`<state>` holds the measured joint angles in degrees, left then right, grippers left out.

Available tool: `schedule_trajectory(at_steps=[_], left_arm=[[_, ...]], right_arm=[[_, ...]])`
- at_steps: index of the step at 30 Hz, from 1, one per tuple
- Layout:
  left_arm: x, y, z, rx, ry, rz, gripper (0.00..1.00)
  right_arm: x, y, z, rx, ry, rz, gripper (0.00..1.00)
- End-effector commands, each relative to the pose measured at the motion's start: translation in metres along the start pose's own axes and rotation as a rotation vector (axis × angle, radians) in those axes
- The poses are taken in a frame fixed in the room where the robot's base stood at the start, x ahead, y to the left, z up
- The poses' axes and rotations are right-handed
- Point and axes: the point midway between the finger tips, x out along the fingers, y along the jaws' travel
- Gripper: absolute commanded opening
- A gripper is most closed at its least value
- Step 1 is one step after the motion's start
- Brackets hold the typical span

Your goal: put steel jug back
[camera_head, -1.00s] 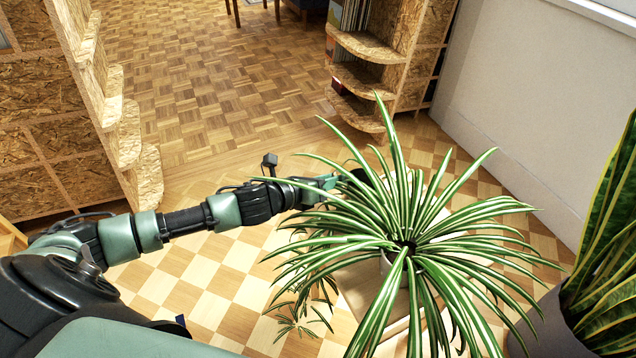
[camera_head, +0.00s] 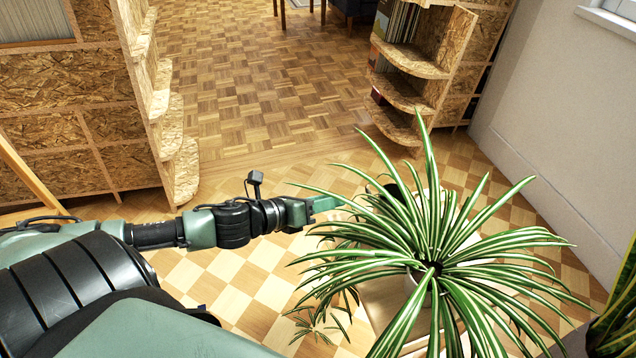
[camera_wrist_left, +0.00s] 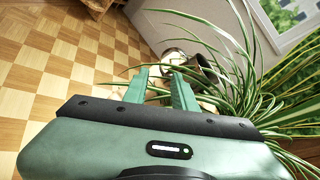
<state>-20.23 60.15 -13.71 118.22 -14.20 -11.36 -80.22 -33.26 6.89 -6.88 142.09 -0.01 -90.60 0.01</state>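A shiny steel jug (camera_wrist_left: 174,56) shows in the left wrist view, just beyond my fingertips and beside the plant leaves. A dark round vessel (camera_wrist_left: 208,70) is right next to it; I cannot tell whether it is a separate thing. In the head view a dark rounded shape (camera_head: 393,191) shows behind the leaves, mostly hidden. My left gripper (camera_head: 335,203) reaches in from the left and stops at the edge of the leaves. In the left wrist view its two fingers (camera_wrist_left: 161,84) are apart with nothing held between them. My right gripper is not in view.
A potted spider plant (camera_head: 436,268) spreads long leaves over a light wooden stand (camera_head: 385,300). Another plant (camera_head: 622,300) is at the right edge. Chipboard shelves stand at left (camera_head: 60,90) and back (camera_head: 425,95). The parquet floor between them is clear.

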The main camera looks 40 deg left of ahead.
Motion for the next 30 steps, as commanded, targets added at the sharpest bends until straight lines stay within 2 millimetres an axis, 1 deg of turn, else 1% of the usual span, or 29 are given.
schedule_trajectory(at_steps=[2,4,5,6,7,8,9,11,12,15,18,21,24,30], left_arm=[[-0.001,0.000,-0.011,-0.199,-0.031,0.061,0.27],[-0.005,0.004,-0.026,-0.477,-0.077,0.155,0.27],[-0.008,0.006,-0.035,-0.620,-0.100,0.205,0.27],[-0.014,0.009,-0.050,-0.821,-0.134,0.277,0.27],[-0.020,0.010,-0.061,-0.978,-0.163,0.334,0.27],[-0.028,0.011,-0.073,-1.131,-0.192,0.392,0.27],[-0.038,0.010,-0.091,-1.331,-0.234,0.474,0.27],[-0.056,0.006,-0.118,-1.607,-0.298,0.597,0.27],[-0.068,0.002,-0.135,-1.772,-0.343,0.678,0.27],[-0.097,-0.015,-0.172,-2.098,-0.449,0.866,0.27],[-0.118,-0.029,-0.194,-2.298,-0.537,1.005,0.27],[-0.129,-0.038,-0.206,-2.391,-0.587,1.082,0.27],[-0.133,-0.041,-0.209,-2.414,-0.603,1.106,0.27],[-0.132,-0.040,-0.209,-2.411,-0.602,1.105,0.27]], right_arm=[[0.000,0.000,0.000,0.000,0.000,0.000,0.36],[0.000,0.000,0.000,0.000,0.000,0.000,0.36],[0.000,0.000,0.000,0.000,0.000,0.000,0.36],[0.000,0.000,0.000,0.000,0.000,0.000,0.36],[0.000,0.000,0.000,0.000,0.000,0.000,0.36],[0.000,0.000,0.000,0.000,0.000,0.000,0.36],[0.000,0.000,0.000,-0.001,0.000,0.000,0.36],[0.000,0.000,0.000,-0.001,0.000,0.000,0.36],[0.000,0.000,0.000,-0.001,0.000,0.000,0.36],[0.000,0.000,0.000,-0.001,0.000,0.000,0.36],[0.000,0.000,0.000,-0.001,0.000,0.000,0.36],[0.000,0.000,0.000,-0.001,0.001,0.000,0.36],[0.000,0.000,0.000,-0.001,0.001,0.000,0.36],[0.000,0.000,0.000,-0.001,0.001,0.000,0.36]])
